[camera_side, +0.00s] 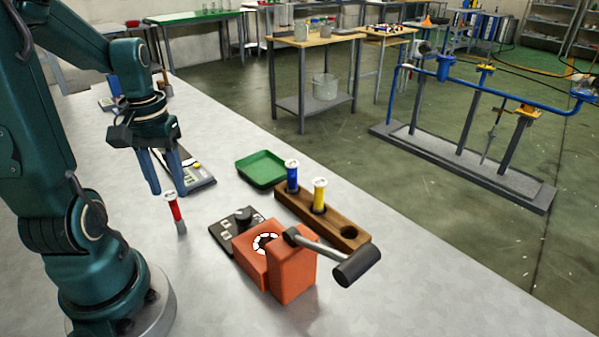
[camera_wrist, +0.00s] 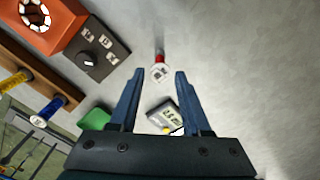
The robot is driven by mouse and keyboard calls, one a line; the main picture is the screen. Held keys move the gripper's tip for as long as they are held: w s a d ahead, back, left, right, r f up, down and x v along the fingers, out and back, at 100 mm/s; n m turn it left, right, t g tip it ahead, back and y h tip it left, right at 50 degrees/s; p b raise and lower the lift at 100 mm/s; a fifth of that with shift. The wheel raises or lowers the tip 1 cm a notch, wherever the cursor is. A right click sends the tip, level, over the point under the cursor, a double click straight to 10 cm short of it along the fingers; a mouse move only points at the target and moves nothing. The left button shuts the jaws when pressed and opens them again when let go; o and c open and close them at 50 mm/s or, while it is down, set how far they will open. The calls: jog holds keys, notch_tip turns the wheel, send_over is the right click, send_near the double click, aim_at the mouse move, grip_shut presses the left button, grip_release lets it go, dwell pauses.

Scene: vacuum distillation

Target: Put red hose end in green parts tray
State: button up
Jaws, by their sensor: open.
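The red hose end (camera_side: 175,210) stands upright on the light table, with a white cap and a grey lower tip. In the wrist view its capped top (camera_wrist: 160,73) shows just beyond and between the fingertips. My gripper (camera_side: 169,192) is open and empty.
A wooden rack (camera_side: 335,226) holds a blue hose end (camera_side: 292,176) and a yellow one (camera_side: 319,195), with one hole empty. An orange device with a lever (camera_side: 292,270), a black control box (camera_side: 236,229) and a grey meter (camera_side: 192,173) stand nearby. The table's front is clear.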

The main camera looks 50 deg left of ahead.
notch_tip(320, 180, up, 7)
jog(key=w+d+m+t, duration=0.2)
jog(key=d+m+t, duration=0.3)
jog(key=d, duration=1)
jog(key=m, duration=0.3)
jog(key=shift+d+m, duration=0.2)
jog(key=shift+m, duration=0.1)
jog(key=shift+o, duration=0.4)
jog(key=shift+s+d+f+t, duration=0.15)
jog(key=shift+d+t, duration=0.15)
jog(key=shift+d, duration=0.1)
